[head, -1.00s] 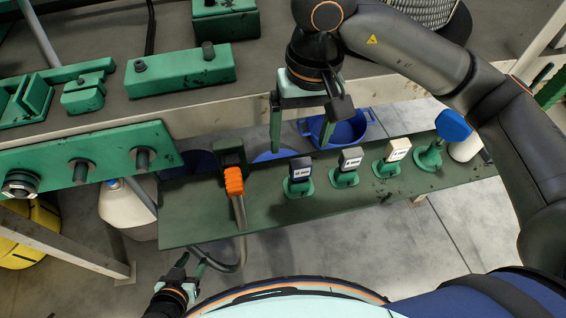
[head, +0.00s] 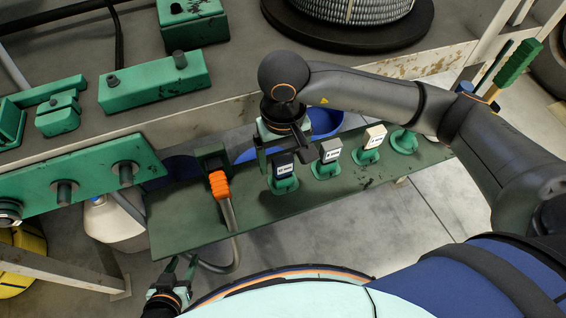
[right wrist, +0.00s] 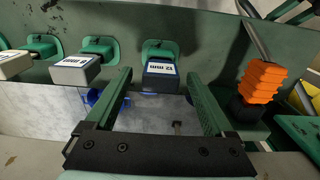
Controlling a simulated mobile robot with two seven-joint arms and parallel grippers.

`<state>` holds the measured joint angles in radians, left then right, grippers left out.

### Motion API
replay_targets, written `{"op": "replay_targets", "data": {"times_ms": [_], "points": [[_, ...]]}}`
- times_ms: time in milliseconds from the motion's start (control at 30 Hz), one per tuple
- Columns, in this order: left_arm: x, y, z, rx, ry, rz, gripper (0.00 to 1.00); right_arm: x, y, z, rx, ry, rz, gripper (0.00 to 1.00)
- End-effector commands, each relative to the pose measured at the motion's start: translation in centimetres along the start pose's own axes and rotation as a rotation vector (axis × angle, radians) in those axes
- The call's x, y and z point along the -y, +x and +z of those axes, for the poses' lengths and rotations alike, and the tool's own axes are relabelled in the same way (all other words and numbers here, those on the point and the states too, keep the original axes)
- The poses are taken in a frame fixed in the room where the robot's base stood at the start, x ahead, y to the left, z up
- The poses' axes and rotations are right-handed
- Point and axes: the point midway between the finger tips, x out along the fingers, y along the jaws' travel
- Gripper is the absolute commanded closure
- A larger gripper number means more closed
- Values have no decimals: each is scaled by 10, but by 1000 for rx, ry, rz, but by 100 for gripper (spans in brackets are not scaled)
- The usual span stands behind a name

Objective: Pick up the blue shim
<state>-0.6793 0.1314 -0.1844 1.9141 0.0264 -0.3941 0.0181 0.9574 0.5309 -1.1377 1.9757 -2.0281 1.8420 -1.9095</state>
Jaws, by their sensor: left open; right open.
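The blue shim (head: 284,169) is a small dark blue block with a white printed label, sitting in the leftmost green holder on the green shelf. My right gripper (head: 281,154) is open and close by it in the head view, partly covering its top. In the right wrist view the shim (right wrist: 160,69) shows between the open green fingertips, near their ends; I cannot tell whether they touch it. My left gripper (head: 182,265) is open and empty at the lower left, away from the shim.
A grey shim (head: 330,150) and a white shim (head: 375,136) stand in holders to the right. An orange-handled hose tool (head: 219,184) is close on the left. A blue basin (head: 325,122) lies behind the shelf. The workbench edge (head: 230,104) runs above.

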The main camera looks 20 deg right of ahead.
Motion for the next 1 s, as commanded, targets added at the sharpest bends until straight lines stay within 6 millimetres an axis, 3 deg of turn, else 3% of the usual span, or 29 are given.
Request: {"op": "replay_targets", "data": {"times_ms": [200,433,1000], "points": [[0,-3,-4,0,0,0,50,0,23,1,3,0,1,12],[0,-3,-3,0,0,0,50,1,24,1,0,0,0,12],[0,-3,-4,0,0,0,50,1,24,1,0,0,0,76]]}}
